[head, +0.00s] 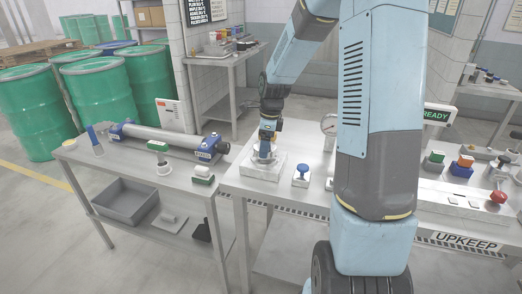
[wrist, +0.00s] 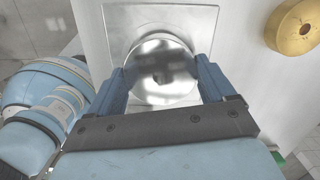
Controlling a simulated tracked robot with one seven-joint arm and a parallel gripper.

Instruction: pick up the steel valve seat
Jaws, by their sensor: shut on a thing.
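The steel valve seat (wrist: 160,88) is a shiny round metal piece in the middle of the wrist view. It sits over a square pale steel plate (wrist: 112,22). My gripper (wrist: 162,72) has one blue finger on each side of the seat and is shut on it. In the head view my gripper (head: 266,150) points down at a square block (head: 262,172) near the left end of the steel table. The seat is small there and partly hidden by the gripper. I cannot tell whether it is clear of the plate.
A brass ring (wrist: 296,26) lies to the right in the wrist view. A blue-knobbed piece (head: 302,174) stands right of the block. A lower bench (head: 120,160) at left holds a long cylinder (head: 165,138). A grey bin (head: 125,200) is beneath. Green drums (head: 100,90) stand behind.

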